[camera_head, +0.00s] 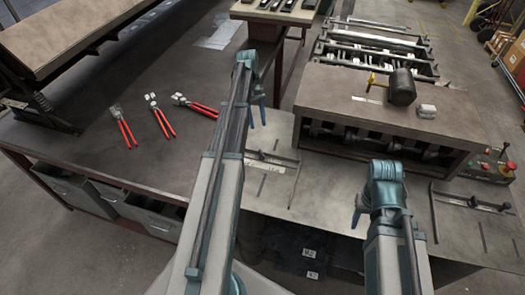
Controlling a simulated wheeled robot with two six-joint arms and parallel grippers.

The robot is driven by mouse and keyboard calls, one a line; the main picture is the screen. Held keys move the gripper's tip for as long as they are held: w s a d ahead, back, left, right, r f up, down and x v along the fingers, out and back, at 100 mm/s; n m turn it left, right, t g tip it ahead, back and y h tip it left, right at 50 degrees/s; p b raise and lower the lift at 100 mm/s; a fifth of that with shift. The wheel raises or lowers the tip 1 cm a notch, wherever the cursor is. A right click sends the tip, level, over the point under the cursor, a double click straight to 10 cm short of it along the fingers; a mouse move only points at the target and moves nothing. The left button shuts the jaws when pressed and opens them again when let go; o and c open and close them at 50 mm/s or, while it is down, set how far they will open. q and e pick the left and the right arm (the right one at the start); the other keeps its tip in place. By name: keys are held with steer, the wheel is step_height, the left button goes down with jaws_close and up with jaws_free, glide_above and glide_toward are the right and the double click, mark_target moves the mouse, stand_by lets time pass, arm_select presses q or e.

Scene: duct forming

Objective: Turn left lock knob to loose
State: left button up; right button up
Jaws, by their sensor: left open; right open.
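My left gripper (257,106) hangs over the bench, left of the forming machine (400,112), its fingers pointing down; it is open and empty. My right gripper (358,214) is open and empty near the bench's front edge, in front of the machine. A metal guide with a thin bar (272,158) lies on the bench to the right of my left arm. A similar guide (468,203) lies at the right. I cannot make out the left lock knob for certain; it is too small or hidden by my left arm.
Several red-handled pliers (160,118) lie on the bench at left. A black mallet (402,88) and a small white block (427,111) rest on the machine top. A control box with red buttons (491,167) sits at right. A bending brake (80,45) stands at far left.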

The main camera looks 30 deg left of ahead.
mark_target(263, 154)
arm_select(q)
steer(key=b+x, duration=1.2)
steer(key=x, duration=0.1)
steer(key=shift+f, duration=0.4)
jaws_close()
